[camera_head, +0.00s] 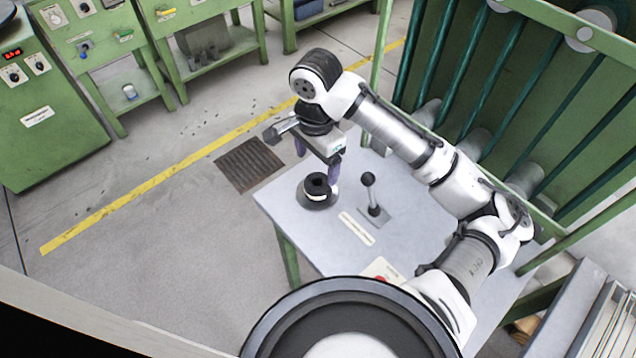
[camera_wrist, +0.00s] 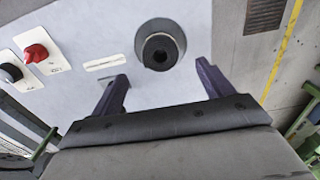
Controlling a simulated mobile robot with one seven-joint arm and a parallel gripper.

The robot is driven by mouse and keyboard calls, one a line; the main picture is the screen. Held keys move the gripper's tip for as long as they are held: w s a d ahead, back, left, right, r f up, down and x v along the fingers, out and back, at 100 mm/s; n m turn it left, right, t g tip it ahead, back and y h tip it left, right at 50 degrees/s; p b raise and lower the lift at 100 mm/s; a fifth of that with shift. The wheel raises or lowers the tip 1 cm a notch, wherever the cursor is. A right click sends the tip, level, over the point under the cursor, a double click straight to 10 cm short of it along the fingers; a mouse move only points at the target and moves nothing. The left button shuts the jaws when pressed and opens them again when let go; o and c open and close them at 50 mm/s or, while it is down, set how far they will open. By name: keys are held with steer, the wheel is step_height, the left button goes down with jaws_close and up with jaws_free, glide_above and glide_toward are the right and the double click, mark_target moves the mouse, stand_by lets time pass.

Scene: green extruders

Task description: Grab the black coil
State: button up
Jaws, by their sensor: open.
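The black coil (camera_head: 316,184) is a short dark ring on a round grey base near the far left corner of the grey table (camera_head: 400,245). In the wrist view the coil (camera_wrist: 160,50) shows from above with a dark centre hole, beyond my fingertips and roughly between their lines. My gripper (camera_head: 318,165) is above the coil in the head view, with its purple fingers spread apart. In the wrist view my gripper (camera_wrist: 162,75) is open and empty. A gap shows between the fingers and the coil there.
A lever with a black knob (camera_head: 369,180) stands on the table right of the coil. A red knob (camera_wrist: 36,53) and a black knob (camera_wrist: 10,73) sit on the same surface. A green frame with pipes (camera_head: 530,90) rises behind. Floor left of the table is clear.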

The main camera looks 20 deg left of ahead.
step_height(320, 180, down, 8)
steer(key=shift+w+f+p, duration=0.1)
steer(key=shift+f+p, duration=0.15)
steer(key=shift+p, duration=0.55)
steer(key=shift+c, duration=0.2)
steer(key=c, duration=1.1)
steer(key=shift+r, duration=0.15)
